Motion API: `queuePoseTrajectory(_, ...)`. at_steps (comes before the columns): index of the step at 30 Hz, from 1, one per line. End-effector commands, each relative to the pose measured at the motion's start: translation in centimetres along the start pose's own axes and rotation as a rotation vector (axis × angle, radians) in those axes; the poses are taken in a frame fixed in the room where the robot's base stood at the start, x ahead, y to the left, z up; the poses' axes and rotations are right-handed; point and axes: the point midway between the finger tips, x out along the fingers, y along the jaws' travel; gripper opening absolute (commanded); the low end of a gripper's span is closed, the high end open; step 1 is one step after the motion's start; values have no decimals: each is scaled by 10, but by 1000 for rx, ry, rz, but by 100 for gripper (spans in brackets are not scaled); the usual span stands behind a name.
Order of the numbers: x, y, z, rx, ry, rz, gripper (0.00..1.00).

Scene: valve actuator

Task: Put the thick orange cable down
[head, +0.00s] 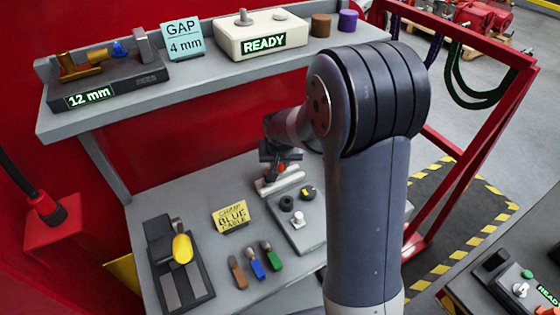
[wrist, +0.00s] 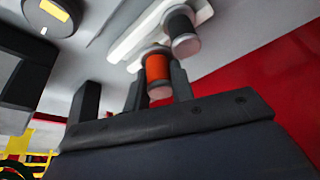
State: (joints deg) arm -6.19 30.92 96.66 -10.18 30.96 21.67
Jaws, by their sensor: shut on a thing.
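In the wrist view a short thick orange cable piece (wrist: 158,68) with a pale end sits between two dark fingers of my gripper (wrist: 157,85), which is shut on it. The piece is close to a white holder (wrist: 130,35); I cannot tell whether they touch. In the head view a small bit of the orange cable (head: 281,168) shows just above the white holder (head: 279,181) on the lower bench. My gripper (head: 277,160) is small there and partly hidden behind my arm.
A dark grey cylinder (wrist: 181,32) stands on the holder beside the orange piece. A grey panel with knobs (head: 298,222), a yellow-handled tool (head: 182,249) and several short cables (head: 256,263) lie in front. A shelf (head: 200,82) overhangs behind; a red frame (head: 480,150) stands right.

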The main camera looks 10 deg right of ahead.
Motion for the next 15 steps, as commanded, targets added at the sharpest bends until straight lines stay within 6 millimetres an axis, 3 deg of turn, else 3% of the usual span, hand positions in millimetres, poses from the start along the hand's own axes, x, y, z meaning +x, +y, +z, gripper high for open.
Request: queuePoseTrajectory(15,13,0,5,0,2,0,0)
